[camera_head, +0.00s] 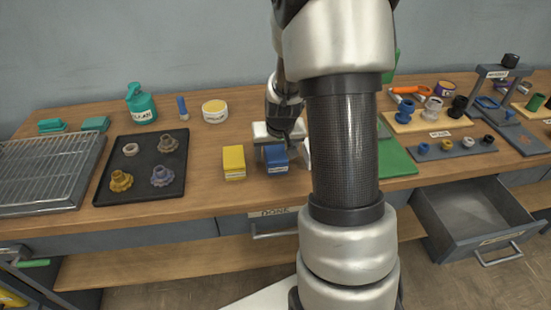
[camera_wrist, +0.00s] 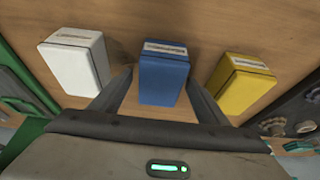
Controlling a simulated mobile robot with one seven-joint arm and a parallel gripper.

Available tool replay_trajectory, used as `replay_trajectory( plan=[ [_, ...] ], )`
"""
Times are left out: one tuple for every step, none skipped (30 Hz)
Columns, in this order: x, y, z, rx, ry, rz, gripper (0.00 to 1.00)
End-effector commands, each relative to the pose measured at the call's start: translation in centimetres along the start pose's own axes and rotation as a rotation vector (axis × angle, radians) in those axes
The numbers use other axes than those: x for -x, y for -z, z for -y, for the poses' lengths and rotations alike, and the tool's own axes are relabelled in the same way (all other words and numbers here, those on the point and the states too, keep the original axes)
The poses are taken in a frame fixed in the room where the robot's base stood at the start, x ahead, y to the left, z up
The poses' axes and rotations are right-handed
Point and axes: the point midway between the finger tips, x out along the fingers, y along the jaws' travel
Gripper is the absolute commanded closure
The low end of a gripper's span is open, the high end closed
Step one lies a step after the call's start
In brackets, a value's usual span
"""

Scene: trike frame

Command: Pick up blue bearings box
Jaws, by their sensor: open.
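The blue bearings box (camera_head: 276,159) stands on the wooden bench, just right of a yellow box (camera_head: 234,163) in the head view. In the wrist view the blue box (camera_wrist: 163,72) is in the middle, between the two fingers of my gripper (camera_wrist: 160,98). The fingers are open, one on each side of the box, with small gaps visible. A white box (camera_wrist: 74,62) stands to its left in the wrist view and the yellow box (camera_wrist: 240,83) to its right. In the head view my arm hides part of the area around the gripper.
A black tray (camera_head: 108,190) with several gear parts lies to the left, beside a wire rack (camera_head: 45,172). A green mat (camera_head: 398,163) lies right of my arm. An open drawer (camera_head: 470,205) juts out below the bench at the right.

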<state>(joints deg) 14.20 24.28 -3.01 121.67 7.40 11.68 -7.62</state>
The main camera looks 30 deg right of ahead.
Motion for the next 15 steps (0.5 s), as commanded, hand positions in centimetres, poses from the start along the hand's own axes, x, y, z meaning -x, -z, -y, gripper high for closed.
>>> replay_trajectory(
  plan=[
    [-0.11, -0.03, 0.0, 0.0, 0.0, 0.0, 0.31],
    [-0.13, -0.04, 0.0, 0.0, 0.0, 0.0, 0.31],
    [-0.14, -0.04, 0.0, 0.0, 0.0, 0.0, 0.31],
    [-0.15, -0.05, 0.0, 0.0, 0.0, 0.0, 0.31],
    [-0.14, -0.04, 0.0, 0.0, 0.0, 0.0, 0.31],
    [-0.13, -0.04, 0.0, 0.0, 0.0, 0.0, 0.31],
    [-0.12, -0.04, 0.0, 0.0, 0.0, 0.0, 0.31],
    [-0.12, -0.04, 0.0, 0.0, 0.0, 0.0, 0.31],
    [-0.11, -0.04, 0.0, 0.0, 0.0, 0.0, 0.31],
    [-0.11, -0.04, 0.0, 0.0, 0.0, 0.0, 0.31],
    [-0.11, -0.04, 0.0, 0.0, 0.0, 0.0, 0.31],
    [-0.11, -0.04, 0.0, 0.0, 0.0, 0.0, 0.35],
    [-0.12, -0.04, 0.0, 0.0, 0.0, 0.0, 0.4],
    [-0.12, -0.04, 0.0, 0.0, 0.0, 0.0, 0.45],
    [-0.12, -0.04, 0.0, 0.0, 0.0, 0.0, 0.52]
  ],
)
